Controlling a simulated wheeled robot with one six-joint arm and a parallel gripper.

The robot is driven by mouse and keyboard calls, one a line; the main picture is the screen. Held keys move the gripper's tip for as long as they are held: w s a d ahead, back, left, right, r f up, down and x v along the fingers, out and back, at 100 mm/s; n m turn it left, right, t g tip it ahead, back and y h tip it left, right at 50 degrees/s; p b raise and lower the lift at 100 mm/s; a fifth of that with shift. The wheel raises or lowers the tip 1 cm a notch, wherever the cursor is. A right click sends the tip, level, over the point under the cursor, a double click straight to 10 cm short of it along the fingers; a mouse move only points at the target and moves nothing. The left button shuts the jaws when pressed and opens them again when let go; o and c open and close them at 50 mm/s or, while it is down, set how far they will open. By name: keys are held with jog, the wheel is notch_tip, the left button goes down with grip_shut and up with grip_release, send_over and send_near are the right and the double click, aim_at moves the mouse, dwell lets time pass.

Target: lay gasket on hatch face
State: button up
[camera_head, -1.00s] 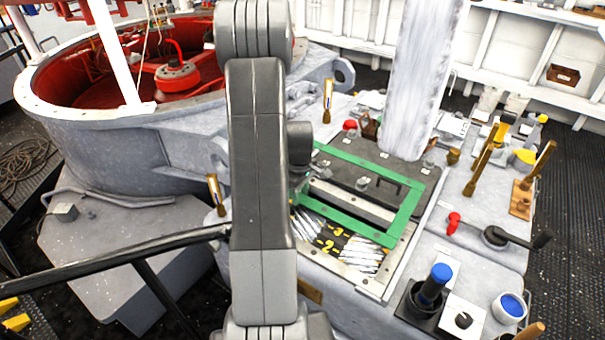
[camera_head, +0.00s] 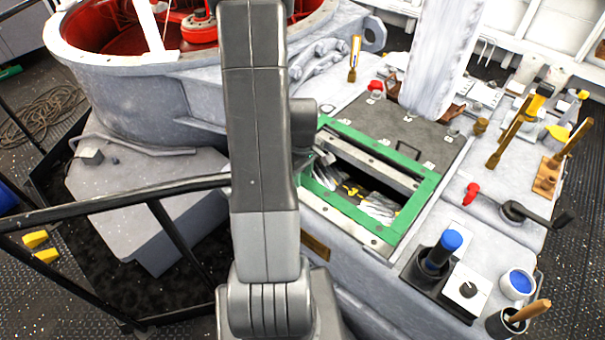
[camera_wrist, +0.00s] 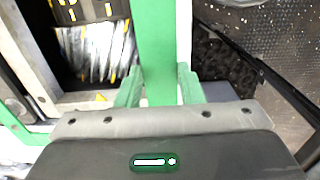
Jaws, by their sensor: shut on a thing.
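The gasket is a flat green rectangular frame (camera_head: 428,196). It shows over the hatch opening, with its far strip across the dark lid (camera_head: 400,126) and its near strip by the front rim. The hatch face is a pale metal rim with bolt holes (camera_head: 380,247); I cannot tell whether the gasket touches it. In the wrist view my gripper (camera_wrist: 160,85) has its green fingers shut on one gasket strip (camera_wrist: 160,35). The pale rim (camera_wrist: 72,103) and the opening show to the left there. In the head view my arm hides the gripper and the gasket's left end.
A white column (camera_head: 440,60) rises behind the lid. A black handrail (camera_head: 120,198) runs at the left.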

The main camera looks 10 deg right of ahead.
aim_at(303, 196)
jog(key=shift+f+b, duration=2.8)
jog(key=shift+f, duration=0.5)
jog(key=shift+s, duration=0.1)
jog(key=o, duration=1)
jog(key=shift+d+f, duration=0.1)
jog(key=shift+f, duration=0.05)
jog(key=shift+c, duration=0.2)
jog(key=shift+s, duration=0.1)
jog(key=shift+s+f, duration=0.1)
jog(key=shift+a+r, duration=0.25)
jog(key=shift+r, duration=0.25)
jog(key=r, duration=0.9)
jog(key=r+p, duration=0.1)
jog(key=r, duration=0.3)
jog(key=shift+w+d+r, duration=0.25)
jog(key=shift+w, duration=0.05)
